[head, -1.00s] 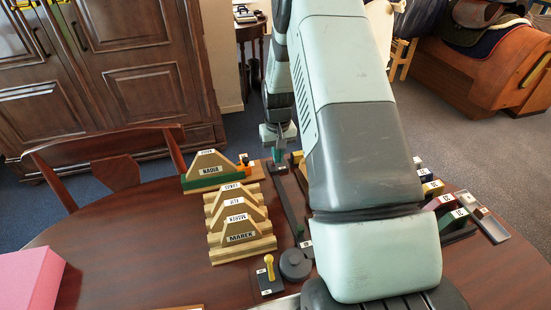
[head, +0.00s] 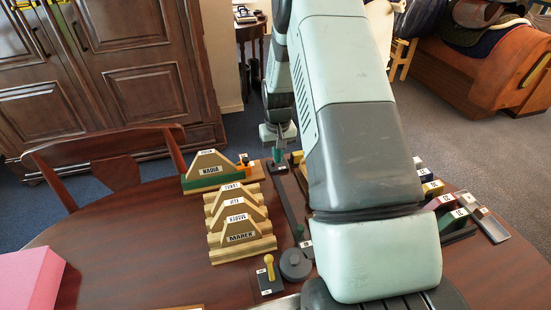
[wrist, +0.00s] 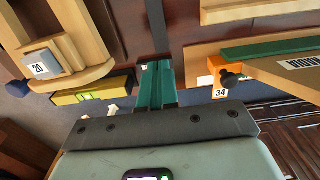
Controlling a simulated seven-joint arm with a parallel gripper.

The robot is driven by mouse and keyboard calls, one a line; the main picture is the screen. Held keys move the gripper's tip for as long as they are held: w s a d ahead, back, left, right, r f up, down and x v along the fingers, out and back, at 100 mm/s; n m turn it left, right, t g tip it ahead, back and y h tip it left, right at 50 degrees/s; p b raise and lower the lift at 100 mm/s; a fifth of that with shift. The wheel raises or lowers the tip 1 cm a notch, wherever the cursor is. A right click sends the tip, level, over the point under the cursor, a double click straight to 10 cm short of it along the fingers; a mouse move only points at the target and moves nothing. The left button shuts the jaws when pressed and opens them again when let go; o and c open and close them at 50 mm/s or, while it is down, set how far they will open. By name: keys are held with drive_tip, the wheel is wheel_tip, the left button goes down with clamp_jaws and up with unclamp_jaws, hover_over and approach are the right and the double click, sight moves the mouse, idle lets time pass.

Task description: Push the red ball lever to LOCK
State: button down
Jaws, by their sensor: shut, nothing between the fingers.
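I cannot make out a red ball lever or a LOCK mark in either view; my arm hides part of the table. A lever with a yellow ball (head: 268,260) stands on a small dark base near the table's front. My gripper (head: 279,160) is far from it, at the table's far side, near the far end of a long dark strip (head: 287,205). In the wrist view its teal fingers (wrist: 157,84) are together with nothing between them.
Wooden saddle-shaped stands with name labels (head: 238,235) are left of the strip. An orange block with a black knob (wrist: 222,70), labelled 34, and a yellow block (wrist: 92,92) flank my fingers. A dark round piece (head: 295,264) is beside the yellow lever. The table's left is mostly clear.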

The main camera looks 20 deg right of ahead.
drive_tip(key=shift+f, duration=1.6)
idle(0.4)
drive_tip(key=shift+w, duration=0.15)
drive_tip(key=shift+w, duration=1.9)
drive_tip(key=shift+s, duration=0.6)
drive_tip(key=shift+r, duration=3.55)
